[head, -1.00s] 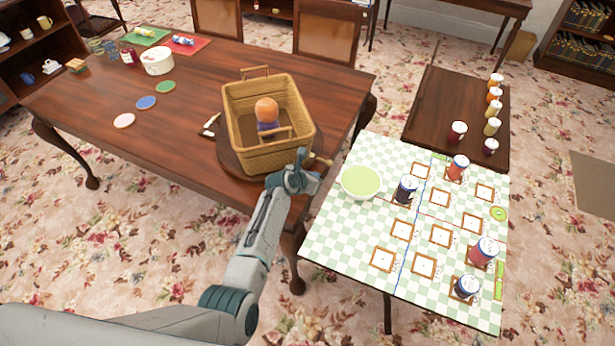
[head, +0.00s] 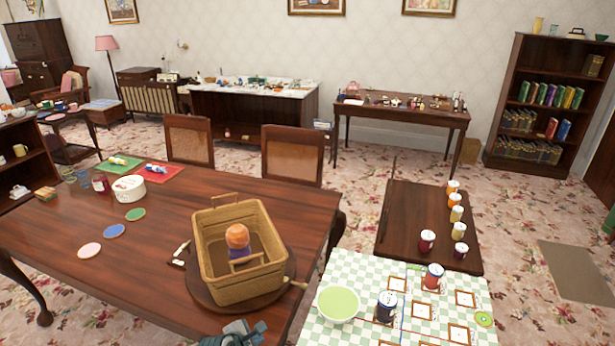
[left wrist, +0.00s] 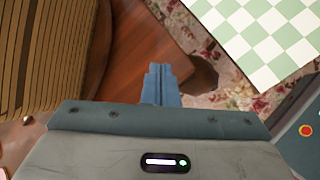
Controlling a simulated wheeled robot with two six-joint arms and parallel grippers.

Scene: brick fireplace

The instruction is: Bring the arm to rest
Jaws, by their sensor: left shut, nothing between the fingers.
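My left gripper (head: 240,334) shows at the bottom edge of the head view, in front of the wicker basket and near the front edge of the wooden table. In the left wrist view its fingers (left wrist: 160,84) are together, with nothing between them. Most of the left arm is below the head view's edge. My right arm and gripper are not in view.
The wicker basket (head: 218,282), with an orange-topped figure (head: 238,237) inside, stands on the dark table (head: 60,225). To the right, a checkered table (head: 350,268) holds a green bowl (head: 338,304) and several jars. Carpet shows between the tables.

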